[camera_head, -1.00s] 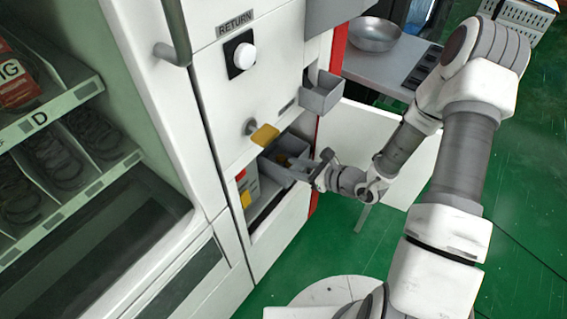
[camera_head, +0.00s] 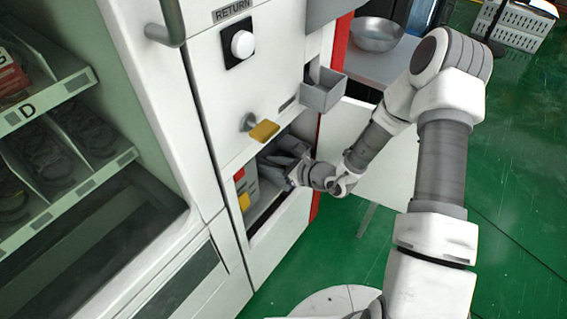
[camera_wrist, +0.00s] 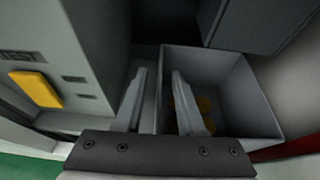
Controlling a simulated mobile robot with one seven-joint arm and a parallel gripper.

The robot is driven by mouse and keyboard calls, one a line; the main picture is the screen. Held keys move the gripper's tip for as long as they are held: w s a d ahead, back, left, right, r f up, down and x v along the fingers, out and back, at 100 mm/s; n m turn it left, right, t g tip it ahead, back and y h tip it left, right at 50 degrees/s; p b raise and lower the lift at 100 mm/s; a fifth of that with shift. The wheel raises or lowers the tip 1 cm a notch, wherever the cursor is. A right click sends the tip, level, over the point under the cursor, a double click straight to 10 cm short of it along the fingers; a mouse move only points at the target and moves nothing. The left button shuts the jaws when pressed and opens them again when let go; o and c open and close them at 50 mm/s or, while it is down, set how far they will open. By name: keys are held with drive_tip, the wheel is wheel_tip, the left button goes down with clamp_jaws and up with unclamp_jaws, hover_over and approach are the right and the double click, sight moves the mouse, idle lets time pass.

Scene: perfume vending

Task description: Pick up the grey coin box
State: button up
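The grey coin box (camera_wrist: 250,98) is an open-topped tray with yellow coins in it, in the wrist view. In the head view the grey coin box (camera_head: 290,145) sits inside the open lower compartment of the white machine, partly covered by my gripper. My gripper (camera_wrist: 158,76) has its two fingers apart, one on each side of the box's left wall. The right finger is inside the box near the coins; the left finger is outside. Gaps show between the fingers and the wall. In the head view my gripper (camera_head: 289,167) reaches into the compartment opening.
A yellow button (camera_wrist: 36,88) is on a panel left of the fingers. The white open door (camera_head: 375,150) stands behind my arm.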

clamp_jaws()
idle(1.2)
